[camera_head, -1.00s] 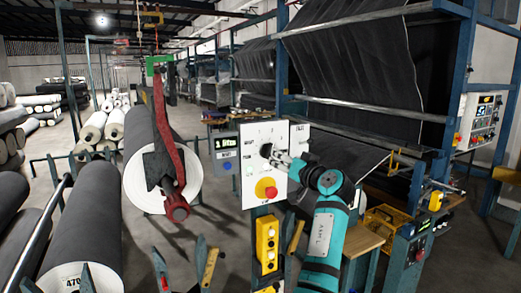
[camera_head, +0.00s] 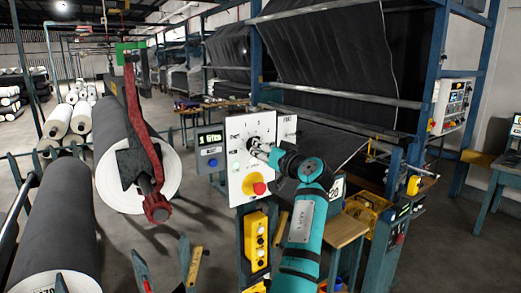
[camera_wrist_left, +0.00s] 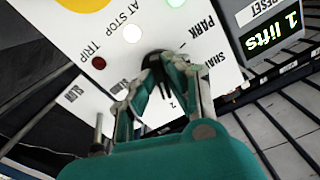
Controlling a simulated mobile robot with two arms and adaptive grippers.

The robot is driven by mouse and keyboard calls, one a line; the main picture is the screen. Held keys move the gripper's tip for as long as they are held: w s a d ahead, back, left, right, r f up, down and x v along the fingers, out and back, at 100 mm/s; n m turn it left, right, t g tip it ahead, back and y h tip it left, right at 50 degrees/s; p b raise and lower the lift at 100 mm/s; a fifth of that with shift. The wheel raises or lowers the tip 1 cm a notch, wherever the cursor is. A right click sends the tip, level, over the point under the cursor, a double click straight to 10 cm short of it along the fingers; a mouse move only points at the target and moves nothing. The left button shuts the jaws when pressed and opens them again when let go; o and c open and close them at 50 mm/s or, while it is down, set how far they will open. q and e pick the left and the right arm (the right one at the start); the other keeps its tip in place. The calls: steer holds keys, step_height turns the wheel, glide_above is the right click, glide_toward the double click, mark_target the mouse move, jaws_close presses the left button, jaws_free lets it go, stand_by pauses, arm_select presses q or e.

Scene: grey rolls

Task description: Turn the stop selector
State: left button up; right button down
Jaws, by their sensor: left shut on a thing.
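The stop selector is a dark knob on the front of a white control panel (camera_head: 238,172). The selector (camera_wrist_left: 153,60) shows partly in the left wrist view, between my fingers, near the words PARK, AT STOP and TRIP. My left gripper (camera_head: 262,150) reaches the panel from the right on its teal arm. In the left wrist view both fingers of the left gripper (camera_wrist_left: 157,88) are shut around the knob. The fingers hide much of the knob, so its exact pointing is hard to tell. My right gripper is not in view.
A red stop button (camera_head: 259,188) on yellow sits just below the selector. A display box (camera_head: 211,148) reading "1 lifts" adjoins the panel's left. A yellow button box (camera_head: 256,240) is below the panel.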

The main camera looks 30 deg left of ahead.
arm_select(q)
jaws_close()
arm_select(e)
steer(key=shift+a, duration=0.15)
arm_select(q)
steer(key=shift+m+p, duration=0.5)
steer(key=shift+m, duration=3.4)
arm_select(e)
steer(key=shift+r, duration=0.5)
